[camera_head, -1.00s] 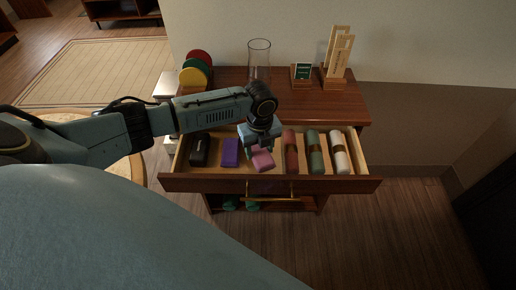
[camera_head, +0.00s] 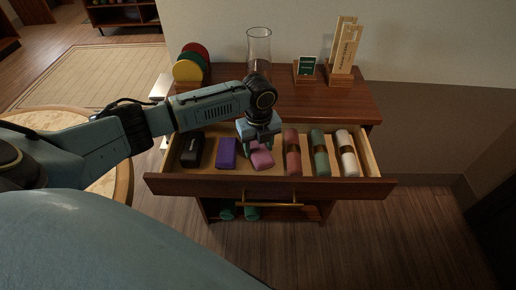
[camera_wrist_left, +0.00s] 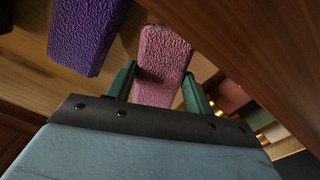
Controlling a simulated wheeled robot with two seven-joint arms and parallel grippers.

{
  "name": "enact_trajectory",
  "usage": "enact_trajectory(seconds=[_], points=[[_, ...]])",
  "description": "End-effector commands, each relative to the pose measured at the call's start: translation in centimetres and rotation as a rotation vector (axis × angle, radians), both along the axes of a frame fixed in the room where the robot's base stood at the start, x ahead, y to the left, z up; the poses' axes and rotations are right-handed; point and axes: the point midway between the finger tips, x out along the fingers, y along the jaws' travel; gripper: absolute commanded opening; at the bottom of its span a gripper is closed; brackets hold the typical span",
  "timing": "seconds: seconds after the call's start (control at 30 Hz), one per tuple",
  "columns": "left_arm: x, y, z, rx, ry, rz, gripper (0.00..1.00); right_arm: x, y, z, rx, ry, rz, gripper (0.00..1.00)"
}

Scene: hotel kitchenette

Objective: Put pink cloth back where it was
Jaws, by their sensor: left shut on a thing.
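The pink cloth (camera_head: 262,159) is a small folded block in the open drawer (camera_head: 215,184), between a purple cloth (camera_head: 227,153) and a dusty red roll (camera_head: 292,152). My left gripper (camera_head: 260,147) reaches down into the drawer and is shut on the pink cloth. In the left wrist view, the pink cloth (camera_wrist_left: 160,62) lies between the two green fingers (camera_wrist_left: 158,90), with the purple cloth (camera_wrist_left: 86,32) beside it on the left. Whether the pink cloth touches the drawer floor is hard to tell. My right gripper is not in view.
A black item (camera_head: 192,151) lies at the drawer's left; a green roll (camera_head: 319,153) and a white roll (camera_head: 347,153) lie at its right. A glass cylinder (camera_head: 259,50), colored discs (camera_head: 190,66), a small sign (camera_head: 305,68) and wooden boards (camera_head: 345,50) stand on the cabinet top.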

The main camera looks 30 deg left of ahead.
Motion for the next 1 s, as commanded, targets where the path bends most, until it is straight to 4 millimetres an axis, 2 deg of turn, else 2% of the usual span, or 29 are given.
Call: enact_trajectory(seconds=[0.43, 0.47, 0.6, 0.87, 1.0], points=[[0.02, -0.06, -0.36, -0.001, -0.001, 0.0, 0.34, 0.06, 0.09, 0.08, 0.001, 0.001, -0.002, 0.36], [0.02, -0.05, -0.4, -0.001, -0.001, 0.0, 0.53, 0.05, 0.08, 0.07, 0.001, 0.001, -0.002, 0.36], [0.02, -0.05, -0.37, -0.001, -0.001, -0.001, 0.72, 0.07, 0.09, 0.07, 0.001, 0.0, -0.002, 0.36], [0.03, -0.03, -0.35, -0.001, -0.001, 0.0, 0.74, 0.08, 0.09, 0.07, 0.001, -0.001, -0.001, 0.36], [0.04, -0.02, 0.33, 0.0, -0.001, 0.0, 0.74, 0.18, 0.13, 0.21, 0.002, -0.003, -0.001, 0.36]])
